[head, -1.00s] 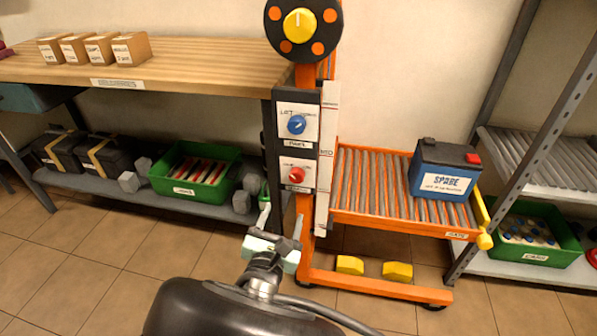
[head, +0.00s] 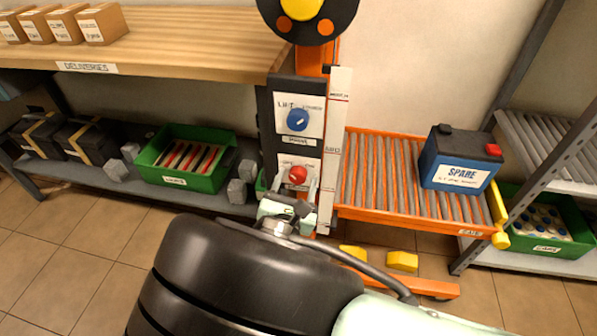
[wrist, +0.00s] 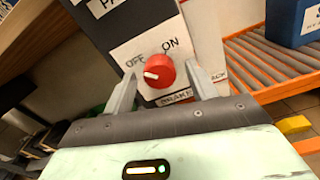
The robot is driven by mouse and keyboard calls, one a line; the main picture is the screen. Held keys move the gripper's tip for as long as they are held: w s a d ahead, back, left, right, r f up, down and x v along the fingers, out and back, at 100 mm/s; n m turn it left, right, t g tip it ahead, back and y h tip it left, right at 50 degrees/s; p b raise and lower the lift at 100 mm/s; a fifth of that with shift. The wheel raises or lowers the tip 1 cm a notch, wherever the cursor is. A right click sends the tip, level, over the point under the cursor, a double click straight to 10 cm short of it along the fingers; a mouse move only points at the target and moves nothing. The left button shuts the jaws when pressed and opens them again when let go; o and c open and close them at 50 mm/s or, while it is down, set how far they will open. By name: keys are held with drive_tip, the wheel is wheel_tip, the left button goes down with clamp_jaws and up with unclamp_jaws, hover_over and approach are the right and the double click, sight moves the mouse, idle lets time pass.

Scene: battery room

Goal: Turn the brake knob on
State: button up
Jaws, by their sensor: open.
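The red brake knob (head: 298,174) sits on a white plate low on the dark panel of the orange lift. In the wrist view the knob (wrist: 158,71) has a white pointer mark toward its left, on the OFF side; the ON label (wrist: 170,43) is at its upper right. My gripper (wrist: 166,88) is open, with one finger to the left and one to the right of the knob, apart from it. In the head view my gripper (head: 288,195) is just below the knob, and its fingers partly cover the plate.
A blue knob (head: 297,120) is above the red one. The roller bed with the SPARE battery (head: 459,163) is to the right. A wooden bench (head: 180,45) and a green bin (head: 180,172) are to the left.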

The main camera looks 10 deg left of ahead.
drive_tip(key=c, duration=1)
drive_tip(key=m+p, duration=0.1)
drive_tip(key=m, duration=0.3)
drive_tip(key=shift+m, duration=0.4)
drive_tip(key=m, duration=0.4)
drive_tip(key=shift+m+p, duration=0.3)
drive_tip(key=shift+p, duration=0.1)
drive_tip(key=m, duration=0.4)
drive_tip(key=shift+m+p, duration=0.35)
drive_tip(key=shift+m, duration=1.85)
drive_tip(key=shift+f, duration=0.1)
